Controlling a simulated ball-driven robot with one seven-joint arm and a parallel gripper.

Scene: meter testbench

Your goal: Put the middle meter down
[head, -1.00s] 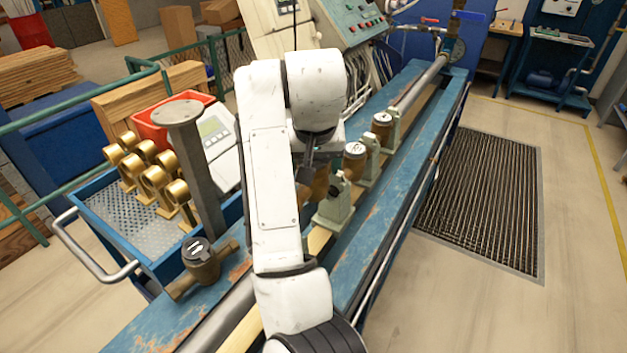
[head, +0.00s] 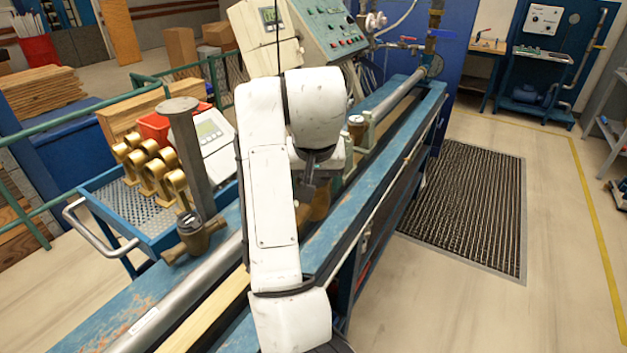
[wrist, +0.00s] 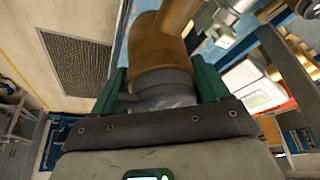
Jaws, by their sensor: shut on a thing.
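My gripper (wrist: 163,84) is shut on a brass water meter (wrist: 160,50), with its green fingers on either side of the meter's grey top part. In the head view my arm hides most of the grip; a patch of the meter's brass (head: 319,207) shows just right of the arm, over the bench. Another meter (head: 357,126) with a pale lid sits farther along the bench line. A third meter (head: 193,233) with a dark lid stands on the near left of the blue bench (head: 127,309). What lies directly under the held meter is hidden.
A grey post with a round flat top (head: 178,106) rises beside the left meter. A blue cart (head: 118,205) with several brass fittings stands left of the bench. A control panel (head: 340,45) stands behind. The floor right of the bench, with a grate (head: 465,210), is clear.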

